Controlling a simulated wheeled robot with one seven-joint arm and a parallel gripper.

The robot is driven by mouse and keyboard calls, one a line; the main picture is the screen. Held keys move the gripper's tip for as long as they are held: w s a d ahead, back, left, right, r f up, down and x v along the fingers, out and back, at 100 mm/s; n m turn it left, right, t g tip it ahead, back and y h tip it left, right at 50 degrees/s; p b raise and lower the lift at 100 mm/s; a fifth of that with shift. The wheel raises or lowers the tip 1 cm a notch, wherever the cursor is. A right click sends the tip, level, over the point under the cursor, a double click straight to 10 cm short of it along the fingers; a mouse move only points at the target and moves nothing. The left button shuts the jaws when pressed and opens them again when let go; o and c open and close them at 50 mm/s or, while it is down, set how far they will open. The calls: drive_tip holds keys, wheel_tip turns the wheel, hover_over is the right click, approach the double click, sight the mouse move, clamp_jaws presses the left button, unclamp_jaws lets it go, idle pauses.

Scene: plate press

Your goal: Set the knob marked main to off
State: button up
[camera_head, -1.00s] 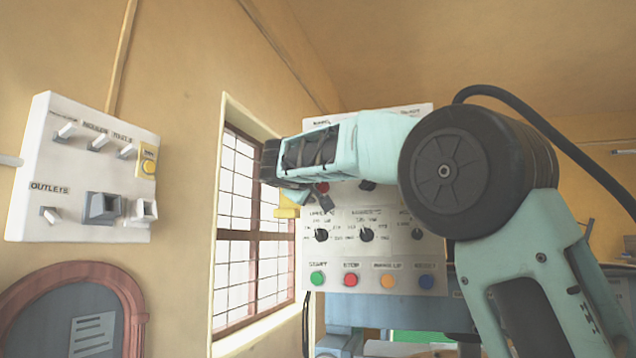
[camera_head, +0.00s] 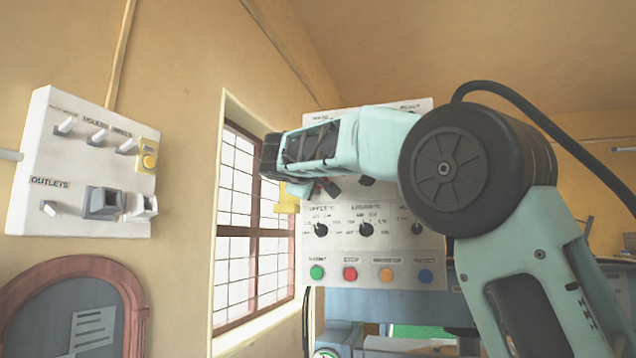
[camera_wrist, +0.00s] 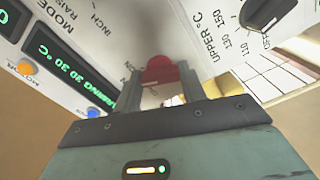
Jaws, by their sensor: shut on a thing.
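The white press control panel (camera_head: 345,268) stands behind my arm. In the wrist view a red knob (camera_wrist: 160,70) sits between my two grey fingers, which are shut on it. Its own label is blurred or hidden, so its setting cannot be read. In the head view my gripper (camera_head: 325,188) is at the panel's upper left, below the top lettering, and the red knob is hidden behind it.
Black knobs (camera_head: 321,230) (camera_head: 366,230) and coloured buttons (camera_head: 350,273) line the panel below my gripper. A lit green display (camera_wrist: 70,68) shows in the wrist view. A white switch box (camera_head: 75,215) hangs on the left wall beside a barred window (camera_head: 238,220).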

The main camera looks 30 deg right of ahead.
drive_tip(key=n+p, duration=0.1)
drive_tip(key=n, duration=1)
drive_tip(key=shift+f+n, duration=0.1)
drive_tip(key=shift+n, duration=0.2)
idle(0.4)
drive_tip(key=o, duration=1)
drive_tip(key=shift+a, duration=0.15)
drive_tip(key=b+v, duration=0.5)
drive_tip(key=v, duration=1.2)
drive_tip(key=shift+s+a, duration=0.1)
drive_tip(key=shift+s, duration=0.05)
